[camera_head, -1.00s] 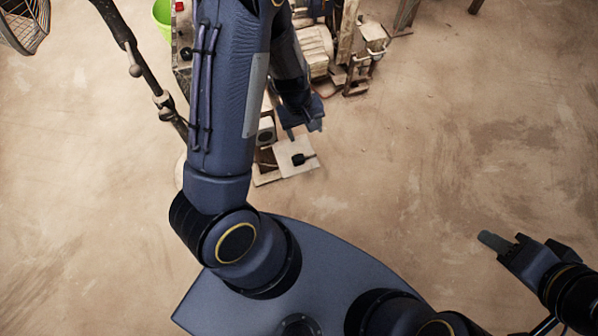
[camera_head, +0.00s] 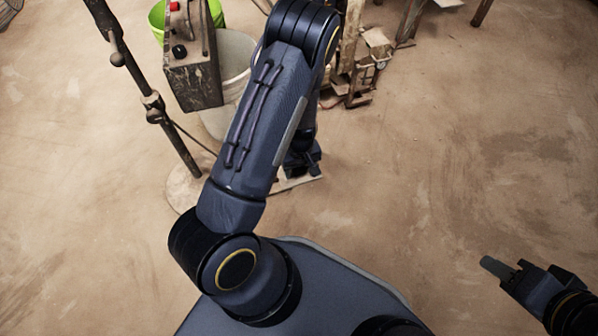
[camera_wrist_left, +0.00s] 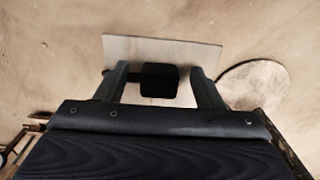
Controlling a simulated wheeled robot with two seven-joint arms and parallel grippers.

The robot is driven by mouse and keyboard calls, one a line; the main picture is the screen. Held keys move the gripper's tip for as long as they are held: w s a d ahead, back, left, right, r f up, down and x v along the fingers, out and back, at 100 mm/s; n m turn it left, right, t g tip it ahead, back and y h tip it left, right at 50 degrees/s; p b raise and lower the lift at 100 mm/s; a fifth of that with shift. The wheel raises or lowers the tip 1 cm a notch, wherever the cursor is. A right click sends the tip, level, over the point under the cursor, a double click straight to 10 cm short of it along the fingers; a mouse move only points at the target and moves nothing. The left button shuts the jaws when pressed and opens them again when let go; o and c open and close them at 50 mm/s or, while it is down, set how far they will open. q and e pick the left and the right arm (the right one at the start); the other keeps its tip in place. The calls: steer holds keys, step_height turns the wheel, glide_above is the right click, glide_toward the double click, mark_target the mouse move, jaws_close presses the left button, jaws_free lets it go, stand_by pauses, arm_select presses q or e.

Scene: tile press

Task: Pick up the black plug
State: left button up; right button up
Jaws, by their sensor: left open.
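The black plug (camera_wrist_left: 159,80) lies on a pale flat board (camera_wrist_left: 160,50) in the left wrist view. My left gripper (camera_wrist_left: 160,88) is open, with one finger on each side of the plug and a gap between plug and each finger. In the head view my left gripper (camera_head: 302,165) is low over the board (camera_head: 300,181), and the plug is hidden behind it and the arm. I cannot tell its exact height above the board. My right gripper (camera_head: 515,270) is at the lower right, away from the plug; its jaw opening is unclear.
A metal pole stands on a round base (camera_head: 181,190), left of my left arm; that round base also shows in the wrist view (camera_wrist_left: 255,85). A control box (camera_head: 192,80), a green bucket (camera_head: 157,22) and wooden machinery (camera_head: 360,80) stand behind. The floor to the right is clear.

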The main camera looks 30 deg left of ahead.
mark_target(300, 169)
arm_select(q)
steer(key=c, duration=1.1)
steer(key=shift+r, duration=0.1)
steer(key=shift+r+p, duration=0.4)
steer(key=shift+p, duration=0.05)
step_height(300, 169, up, 2)
steer(key=shift+r+p, duration=0.25)
steer(key=shift+p, duration=0.7)
steer(key=s+a+r+p, duration=0.3)
steer(key=s+r+p, duration=0.2)
steer(key=s+r, duration=0.6)
steer(key=shift+w+a+f, duration=0.7)
steer(key=shift+w+a, duration=0.15)
steer(key=shift+w, duration=0.25)
steer(key=shift+w+a+f, duration=0.65)
steer(key=shift+w+a, duration=0.2)
steer(key=shift+w, duration=0.3)
steer(key=shift+w+a+f, duration=0.7)
steer(key=shift+w+a, duration=0.15)
steer(key=shift+w, duration=0.25)
